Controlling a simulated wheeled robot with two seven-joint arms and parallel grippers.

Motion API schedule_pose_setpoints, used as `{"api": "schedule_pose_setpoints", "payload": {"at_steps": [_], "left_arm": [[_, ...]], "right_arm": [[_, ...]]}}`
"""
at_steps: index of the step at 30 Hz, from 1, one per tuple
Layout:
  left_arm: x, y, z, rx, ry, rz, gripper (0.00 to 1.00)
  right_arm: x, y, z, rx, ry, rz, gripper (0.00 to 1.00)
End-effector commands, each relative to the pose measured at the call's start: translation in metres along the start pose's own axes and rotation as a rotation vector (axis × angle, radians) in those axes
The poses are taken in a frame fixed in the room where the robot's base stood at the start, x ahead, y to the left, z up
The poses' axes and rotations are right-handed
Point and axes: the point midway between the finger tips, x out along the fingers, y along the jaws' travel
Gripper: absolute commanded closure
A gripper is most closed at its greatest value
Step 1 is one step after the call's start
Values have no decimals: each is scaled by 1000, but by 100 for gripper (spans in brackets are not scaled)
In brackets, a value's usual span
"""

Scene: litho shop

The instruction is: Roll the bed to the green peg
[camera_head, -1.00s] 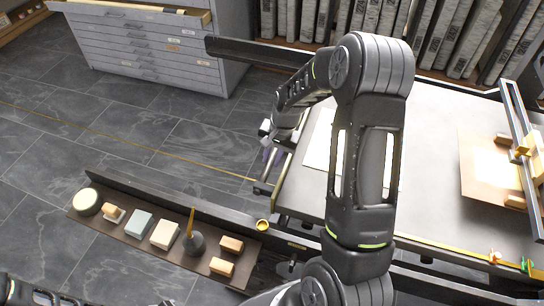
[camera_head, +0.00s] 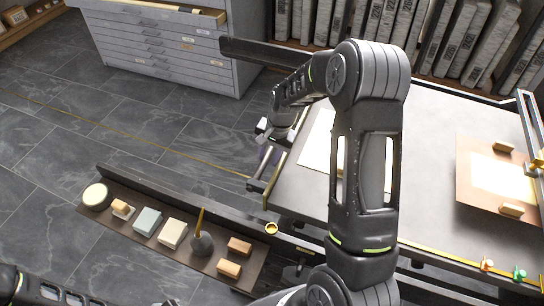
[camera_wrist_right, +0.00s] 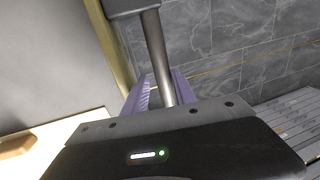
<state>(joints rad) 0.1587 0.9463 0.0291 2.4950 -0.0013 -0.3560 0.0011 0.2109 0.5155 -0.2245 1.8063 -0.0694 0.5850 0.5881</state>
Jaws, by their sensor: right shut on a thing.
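The bed (camera_head: 431,130) is the wide grey slab on the right in the head view, with a light sheet and a brown sheet on it. A metal bar handle (camera_head: 271,177) runs along its left end. My right gripper (camera_head: 268,150) is at that handle, partly hidden by its own wrist. In the right wrist view its purple fingers (camera_wrist_right: 160,92) are shut around the round bar (camera_wrist_right: 158,55). The green peg (camera_head: 519,274) stands at the front right by the yellow strip, right of an orange peg (camera_head: 487,265). My left gripper is out of view.
A long tray (camera_head: 120,228) with blocks, a round tin and a brush stands at the front left. A drawer cabinet (camera_head: 180,50) and a rack of slabs (camera_head: 470,45) stand behind. A raised frame (camera_head: 531,120) is at the right. Floor left of the bed is clear.

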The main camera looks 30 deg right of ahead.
Motion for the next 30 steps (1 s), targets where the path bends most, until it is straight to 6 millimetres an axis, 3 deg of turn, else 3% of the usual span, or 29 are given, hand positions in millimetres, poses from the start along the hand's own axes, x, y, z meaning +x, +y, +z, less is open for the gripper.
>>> {"api": "schedule_pose_setpoints", "payload": {"at_steps": [3, 17, 30], "left_arm": [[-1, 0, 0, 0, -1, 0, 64], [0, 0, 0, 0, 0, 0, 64], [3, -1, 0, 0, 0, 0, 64]], "right_arm": [[0, 7, -1, 7, -4, 11, 70], [-6, 5, -1, 6, -1, 6, 70], [-70, 6, -2, 8, -1, 7, 70]]}}
